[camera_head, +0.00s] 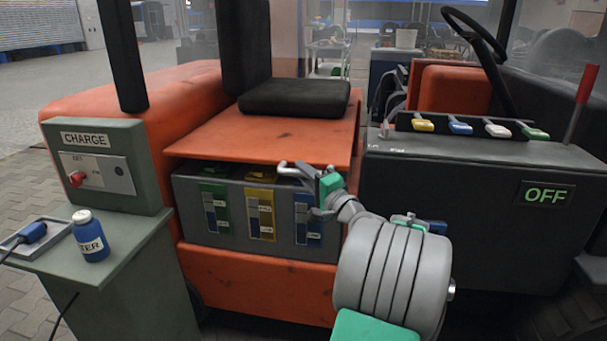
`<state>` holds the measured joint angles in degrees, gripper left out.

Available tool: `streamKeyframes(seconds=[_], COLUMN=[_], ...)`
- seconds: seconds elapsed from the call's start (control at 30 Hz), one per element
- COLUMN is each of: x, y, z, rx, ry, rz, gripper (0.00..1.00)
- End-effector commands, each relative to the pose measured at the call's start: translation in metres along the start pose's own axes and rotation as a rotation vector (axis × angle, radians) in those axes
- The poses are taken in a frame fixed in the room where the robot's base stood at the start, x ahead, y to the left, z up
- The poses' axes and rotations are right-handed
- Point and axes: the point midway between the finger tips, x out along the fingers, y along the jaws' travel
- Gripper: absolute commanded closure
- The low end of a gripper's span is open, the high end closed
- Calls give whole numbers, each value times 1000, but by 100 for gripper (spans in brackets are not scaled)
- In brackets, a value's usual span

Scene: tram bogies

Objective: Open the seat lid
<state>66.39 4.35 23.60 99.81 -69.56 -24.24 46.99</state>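The seat lid (262,140) is a flat orange panel on the vehicle, with a black seat cushion (295,97) on its rear part. A dark gap shows under its front edge, above a grey battery block (235,225) with green, yellow and blue gauge panels. My gripper (300,185) is at the right end of this gap, in front of the block and close to the lid's front edge. A pale grey finger reaches left just under the edge. I cannot tell whether it touches the lid, or whether the fingers are open or shut.
A green-grey charge stand (110,170) with a red knob is at left. Its shelf holds a blue bottle (90,236) and a blue plug (33,232). A dark console (450,200) reading OFF, with coloured levers and a steering wheel (478,32), stands at right.

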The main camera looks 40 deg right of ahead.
Motion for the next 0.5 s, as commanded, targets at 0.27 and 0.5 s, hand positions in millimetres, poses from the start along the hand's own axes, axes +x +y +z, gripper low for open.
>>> streamKeyframes(seconds=[0.27,0.5], x=[0,0], y=[0,0], z=[0,0], rx=[0,0], ry=[0,-1], rz=[0,0], gripper=[100,100])
